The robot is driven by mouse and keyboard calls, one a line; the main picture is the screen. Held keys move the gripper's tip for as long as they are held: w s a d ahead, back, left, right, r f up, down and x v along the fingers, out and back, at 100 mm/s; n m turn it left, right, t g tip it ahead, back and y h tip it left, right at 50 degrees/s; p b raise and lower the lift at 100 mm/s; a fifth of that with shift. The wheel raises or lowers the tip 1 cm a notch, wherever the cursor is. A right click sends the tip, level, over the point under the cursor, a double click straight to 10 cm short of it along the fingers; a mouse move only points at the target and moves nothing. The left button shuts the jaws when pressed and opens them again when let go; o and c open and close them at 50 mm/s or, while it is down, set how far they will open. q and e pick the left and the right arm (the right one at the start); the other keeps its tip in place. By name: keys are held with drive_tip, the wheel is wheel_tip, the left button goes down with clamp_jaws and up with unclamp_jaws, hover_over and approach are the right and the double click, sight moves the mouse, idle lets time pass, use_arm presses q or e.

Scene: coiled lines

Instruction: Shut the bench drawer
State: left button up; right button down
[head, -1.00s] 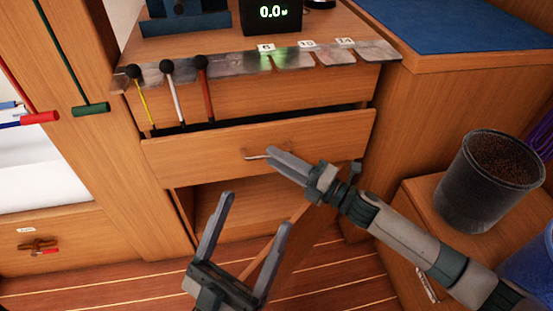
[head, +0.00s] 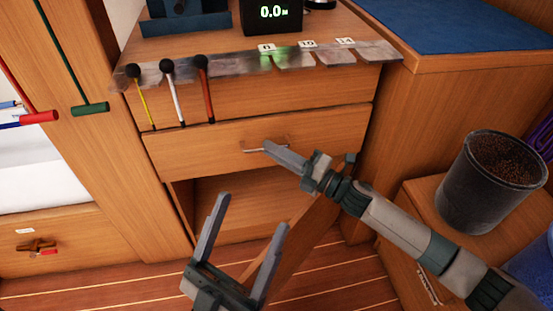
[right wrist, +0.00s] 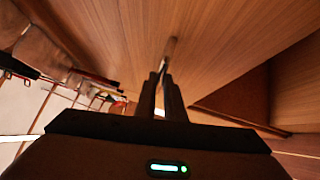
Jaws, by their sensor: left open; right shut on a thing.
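The bench drawer (head: 210,145) is a wooden front under the bench's upper panel. In the head view no dark gap shows above it, and its front sits close against the bench. Its metal bar handle (head: 252,150) is at the middle of the front. My right gripper (head: 270,149) is shut on the handle, its fingers partly covering it. In the right wrist view the fingers (right wrist: 163,80) close together at the handle (right wrist: 170,48). My left gripper (head: 252,212) is open and empty, in front of the open space below the drawer.
Three round-headed sticks (head: 168,90) hang from the metal strip (head: 230,68) along the bench edge, in front of the upper panel. A dark bucket (head: 470,190) stands on a wooden box at the right. A lower drawer (head: 80,240) is at the left.

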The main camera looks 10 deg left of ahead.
drive_tip(key=shift+w+a, duration=0.25)
drive_tip(key=shift+w, duration=0.5)
use_arm(q)
drive_tip(key=shift+w+a+r+t, duration=0.1)
drive_tip(key=shift+a+r+t, duration=0.1)
drive_tip(key=shift+r, duration=0.3)
drive_tip(key=shift+a+r+t, duration=0.1)
drive_tip(key=shift+r+t, duration=0.1)
drive_tip(key=shift+r, duration=0.3)
use_arm(e)
drive_tip(key=c, duration=1.8)
unclamp_jaws()
drive_tip(key=shift+c, duration=0.2)
use_arm(q)
drive_tip(key=shift+w+a+f, duration=0.1)
drive_tip(key=shift+f, duration=0.1)
use_arm(e)
drive_tip(key=shift+w+a, duration=0.1)
drive_tip(key=shift+s+d, duration=0.2)
drive_tip(key=shift+d, duration=0.2)
use_arm(q)
drive_tip(key=shift+s+d+f+g+p, duration=0.1)
drive_tip(key=shift+d+f+g+p, duration=0.45)
drive_tip(key=shift+f, duration=0.4)
drive_tip(key=shift+s+d+f+g+p, duration=0.1)
drive_tip(key=shift+d+f+g+p, duration=0.2)
drive_tip(key=shift+d+f+g, duration=0.45)
use_arm(e)
drive_tip(key=v, duration=1.6)
drive_tip(key=shift+d, duration=0.25)
